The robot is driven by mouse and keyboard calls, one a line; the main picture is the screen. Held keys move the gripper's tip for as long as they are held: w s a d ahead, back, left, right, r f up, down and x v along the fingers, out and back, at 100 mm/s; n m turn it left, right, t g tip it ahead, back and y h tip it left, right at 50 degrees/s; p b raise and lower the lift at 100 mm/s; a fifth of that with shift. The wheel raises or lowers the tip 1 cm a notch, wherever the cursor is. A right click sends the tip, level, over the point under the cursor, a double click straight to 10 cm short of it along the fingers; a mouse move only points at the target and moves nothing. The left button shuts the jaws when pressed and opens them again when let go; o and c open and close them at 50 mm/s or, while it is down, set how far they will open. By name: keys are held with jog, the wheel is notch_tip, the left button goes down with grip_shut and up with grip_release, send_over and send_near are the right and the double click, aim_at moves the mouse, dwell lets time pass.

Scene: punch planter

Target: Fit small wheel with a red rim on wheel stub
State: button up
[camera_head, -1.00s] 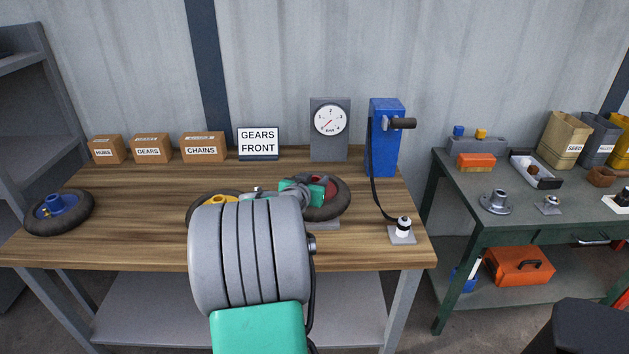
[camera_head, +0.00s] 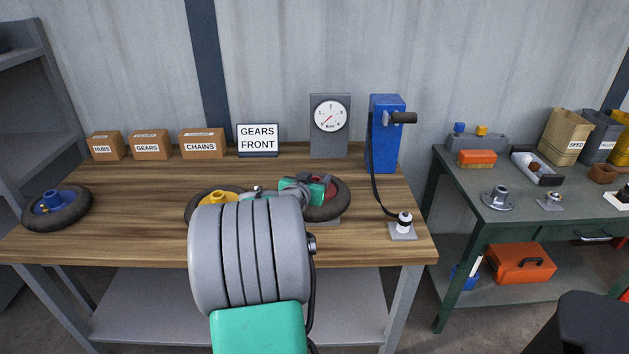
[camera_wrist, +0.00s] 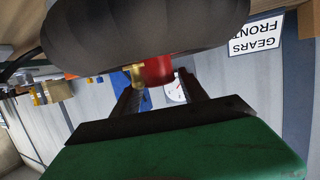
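The small wheel with a red rim (camera_head: 341,203) has a dark tyre and is at the right middle of the workbench, partly hidden by my arm. My gripper (camera_head: 318,192) is at the wheel's hub. In the wrist view its two dark fingers (camera_wrist: 157,84) are on either side of the red hub (camera_wrist: 158,70), with a brass piece near the left finger. The tyre (camera_wrist: 150,25) fills the top. Whether the fingers press on the hub is unclear.
A yellow-rimmed wheel (camera_head: 203,205) lies left of the red one, partly behind my arm. A blue-rimmed wheel (camera_head: 57,208) lies at the far left. A blue pump (camera_head: 384,140) with a hose stands at the right. Labelled boxes line the back. The left middle is clear.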

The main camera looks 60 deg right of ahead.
jog(key=shift+o, duration=1.4)
jog(key=shift+f, duration=0.15)
jog(key=shift+a+f, duration=0.1)
jog(key=shift+f, duration=0.25)
jog(key=v, duration=0.8)
jog(key=shift+r, duration=0.25)
